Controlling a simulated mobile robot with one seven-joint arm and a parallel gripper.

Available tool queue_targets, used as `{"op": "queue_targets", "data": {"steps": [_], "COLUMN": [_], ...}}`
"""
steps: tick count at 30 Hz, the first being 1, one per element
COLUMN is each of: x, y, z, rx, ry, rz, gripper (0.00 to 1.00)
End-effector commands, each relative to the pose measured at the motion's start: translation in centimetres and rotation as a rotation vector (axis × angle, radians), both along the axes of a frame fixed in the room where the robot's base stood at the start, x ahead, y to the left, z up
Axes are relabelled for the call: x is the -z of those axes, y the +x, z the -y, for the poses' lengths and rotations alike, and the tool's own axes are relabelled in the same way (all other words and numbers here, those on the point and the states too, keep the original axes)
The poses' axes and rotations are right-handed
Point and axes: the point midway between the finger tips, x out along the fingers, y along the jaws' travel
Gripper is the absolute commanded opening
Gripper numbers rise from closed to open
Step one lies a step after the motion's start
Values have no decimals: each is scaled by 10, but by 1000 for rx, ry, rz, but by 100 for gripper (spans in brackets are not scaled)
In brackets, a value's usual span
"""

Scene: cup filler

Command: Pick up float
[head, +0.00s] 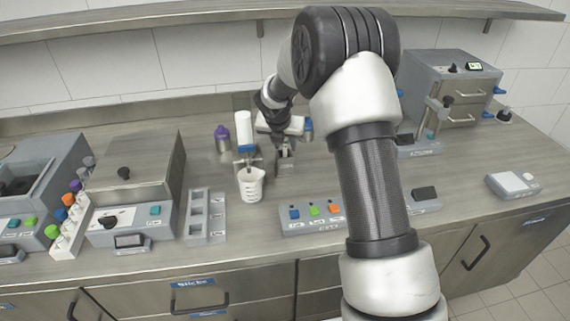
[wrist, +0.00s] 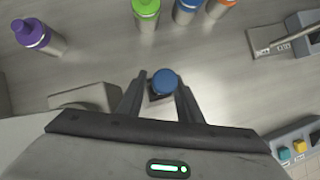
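A round blue-topped piece (wrist: 165,82), which looks like the float, shows in the wrist view between the tips of my gripper (wrist: 160,88). A dark part shows just below its blue top. The fingers stand apart on either side of it, with a small gap visible at the left finger; contact at the right finger is unclear. In the head view my gripper (head: 285,146) points down over a small grey block (head: 285,165) on the counter. The blue piece cannot be made out there.
A white beaker (head: 251,184) stands just left of my gripper under a dispenser with a white cylinder (head: 243,128). A purple-capped bottle (head: 222,138) stands behind. A button panel (head: 312,217) lies in front. In the wrist view, green (wrist: 146,12) and other capped bottles stand beyond.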

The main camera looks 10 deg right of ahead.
Motion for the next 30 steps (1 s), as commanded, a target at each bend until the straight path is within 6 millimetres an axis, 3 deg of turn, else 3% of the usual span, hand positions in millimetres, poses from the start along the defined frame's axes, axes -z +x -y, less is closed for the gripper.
{"op": "queue_targets", "data": {"steps": [7, 13, 24, 30], "x": [1, 1, -1, -27], "y": [1, 1, 1, 2], "z": [0, 0, 0, 1], "rx": [0, 0, 0, 0], "ry": [0, 0, 0, 1], "rz": [1, 1, 1, 5], "gripper": [33, 0, 0, 0]}}
